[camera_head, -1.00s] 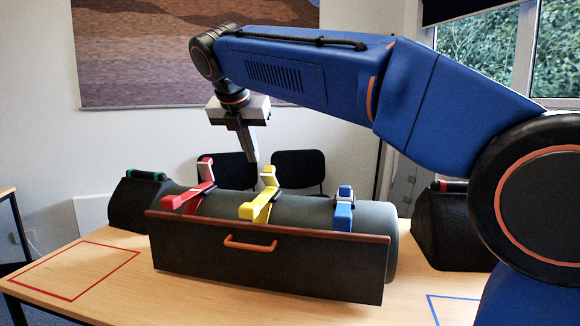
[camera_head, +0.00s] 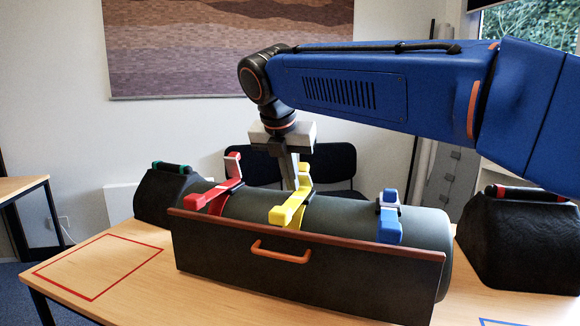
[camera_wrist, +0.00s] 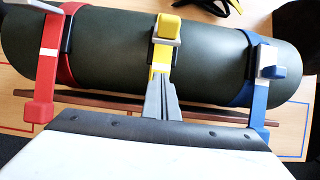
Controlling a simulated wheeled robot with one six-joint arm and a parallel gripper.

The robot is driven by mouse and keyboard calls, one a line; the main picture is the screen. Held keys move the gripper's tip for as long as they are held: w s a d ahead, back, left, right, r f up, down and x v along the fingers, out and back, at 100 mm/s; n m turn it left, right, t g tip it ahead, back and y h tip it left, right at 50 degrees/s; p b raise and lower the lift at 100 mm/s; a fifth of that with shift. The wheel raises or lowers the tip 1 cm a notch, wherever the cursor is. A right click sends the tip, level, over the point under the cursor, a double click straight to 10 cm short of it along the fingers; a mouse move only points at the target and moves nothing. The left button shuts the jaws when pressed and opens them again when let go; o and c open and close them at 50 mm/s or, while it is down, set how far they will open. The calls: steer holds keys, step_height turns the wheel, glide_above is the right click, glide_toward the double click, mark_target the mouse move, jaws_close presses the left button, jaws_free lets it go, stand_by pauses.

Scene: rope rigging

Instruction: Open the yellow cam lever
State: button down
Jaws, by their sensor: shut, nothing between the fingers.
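The yellow cam lever (camera_head: 287,212) sits on a yellow strap in the middle of a dark green cylinder (camera_head: 345,215). Its arm sticks out toward the front and a yellow upright piece (camera_head: 305,176) stands behind. My gripper (camera_head: 291,187) points down, its fingers shut and empty, just above and behind the lever arm.
A red lever (camera_head: 205,197) is left of the yellow one and a blue lever (camera_head: 389,222) right. A dark panel with an orange handle (camera_head: 281,252) stands in front of the cylinder. Black bags flank it, left (camera_head: 165,195) and right (camera_head: 515,240). A red-outlined square (camera_head: 98,266) is clear.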

mark_target(302, 164)
steer(key=x, duration=0.3)
steer(key=shift+f, duration=0.1)
steer(key=shift+w+d+r, duration=0.15)
steer(key=shift+w+r, duration=0.5)
steer(key=shift+r, duration=0.15)
steer(key=shift+w+d+r, duration=0.2)
steer(key=shift+w+r, duration=0.5)
steer(key=shift+r, duration=0.1)
steer(key=shift+w+d+r+g, duration=0.2)
steer(key=shift+w+r+g, duration=0.3)
steer(key=shift+g, duration=0.1)
steer(key=shift+w+d+r, duration=0.15)
steer(key=shift+w+r, duration=0.3)
steer(key=shift+w, duration=0.1)
steer(key=shift+w+d+r, duration=0.15)
steer(key=shift+w+r, duration=0.3)
steer(key=shift+w, duration=0.15)
steer(key=shift+w+r, duration=0.1)
steer(key=shift+r, duration=0.15)
steer(key=shift+d, duration=0.1)
